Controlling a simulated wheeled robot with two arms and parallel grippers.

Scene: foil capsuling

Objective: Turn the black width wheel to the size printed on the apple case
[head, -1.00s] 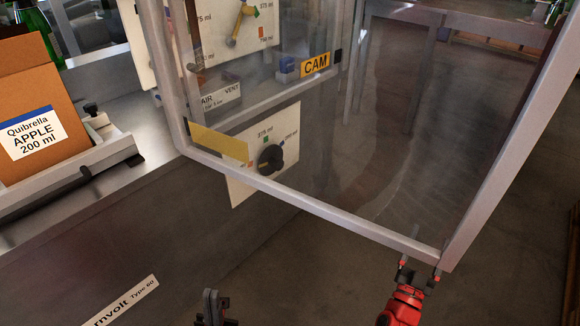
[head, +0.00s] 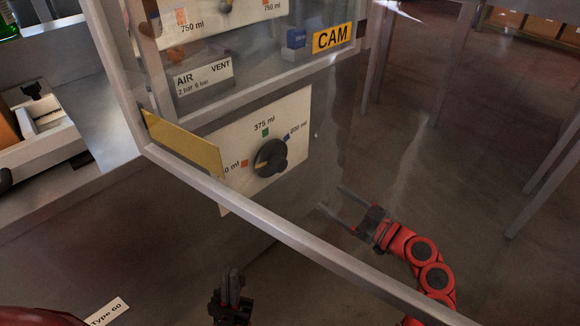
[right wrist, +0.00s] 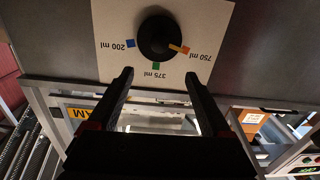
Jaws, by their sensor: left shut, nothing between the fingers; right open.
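The black width wheel (head: 270,158) sits on a white plate marked 375 ml in green, 200 ml in blue and 750 ml in orange. My left gripper (head: 232,275) is shut and empty, low in front.
A clear guard with a metal frame (head: 270,225) hangs between my head and the wheel; my right arm passes beneath its lower rail. A yellow strip (head: 182,142) covers part of the guard. An AIR/VENT plate (head: 203,76) and CAM sign (head: 332,38) sit above.

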